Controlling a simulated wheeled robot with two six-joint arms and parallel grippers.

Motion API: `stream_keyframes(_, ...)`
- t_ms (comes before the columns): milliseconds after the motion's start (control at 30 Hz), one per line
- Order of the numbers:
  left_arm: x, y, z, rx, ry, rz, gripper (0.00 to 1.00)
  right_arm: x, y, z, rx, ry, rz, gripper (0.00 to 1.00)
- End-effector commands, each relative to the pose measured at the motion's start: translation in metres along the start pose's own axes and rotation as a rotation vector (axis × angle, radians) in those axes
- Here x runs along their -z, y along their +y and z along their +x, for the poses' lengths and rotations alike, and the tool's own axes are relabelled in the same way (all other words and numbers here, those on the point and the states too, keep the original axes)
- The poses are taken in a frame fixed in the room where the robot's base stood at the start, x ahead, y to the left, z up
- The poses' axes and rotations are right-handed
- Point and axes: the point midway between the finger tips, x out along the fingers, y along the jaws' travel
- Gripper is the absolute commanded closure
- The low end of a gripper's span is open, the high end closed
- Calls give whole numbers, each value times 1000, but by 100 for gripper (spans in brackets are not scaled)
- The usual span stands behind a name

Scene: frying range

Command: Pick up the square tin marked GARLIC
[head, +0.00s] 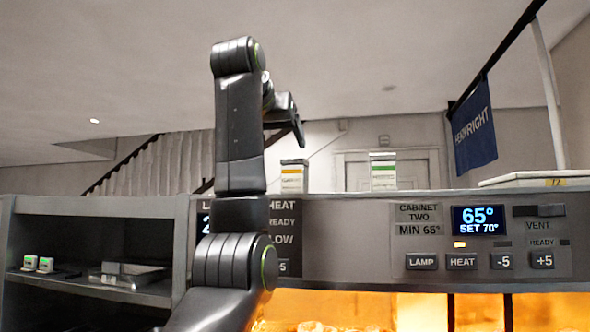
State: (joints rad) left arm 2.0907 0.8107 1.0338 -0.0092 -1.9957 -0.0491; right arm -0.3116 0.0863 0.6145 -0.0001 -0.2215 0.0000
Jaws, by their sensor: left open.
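Two square tins stand upright on top of the heated cabinet. One tin (293,178) is white with an orange band and a dark lid, just right of my raised arm. The other tin (383,172) is white with green bands and stands further right. Their lettering is too small to read, so I cannot tell which is marked GARLIC. My left gripper (297,128) is open and empty, seen partly behind my own arm, higher in the picture than the orange-banded tin and apart from it. My right gripper is not in view.
The cabinet front (350,235) spans the view, with a display (478,220) and buttons over a lit glowing opening. A shelf (90,284) at left holds small green-topped items (38,264) and a metal tray (130,272). A blue banner (475,130) hangs at right.

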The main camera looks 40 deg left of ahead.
Motion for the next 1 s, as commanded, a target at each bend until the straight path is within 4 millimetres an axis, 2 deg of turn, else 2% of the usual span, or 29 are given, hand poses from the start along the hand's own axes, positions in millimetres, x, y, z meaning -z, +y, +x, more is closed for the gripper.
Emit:
stream_keyframes(33,4,-1,5,5,-3,1,23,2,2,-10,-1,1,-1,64)
stream_keyframes(100,3,-1,12,4,-3,3,23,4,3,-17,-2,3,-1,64)
stream_keyframes(333,2,-1,48,4,-6,2,23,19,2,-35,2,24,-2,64)
stream_keyframes(500,1,0,73,3,-4,2,23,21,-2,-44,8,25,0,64)
stream_keyframes(767,1,0,88,2,-2,2,23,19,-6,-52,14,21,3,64)
stream_keyframes(1000,4,2,114,2,-4,3,23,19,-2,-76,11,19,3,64)
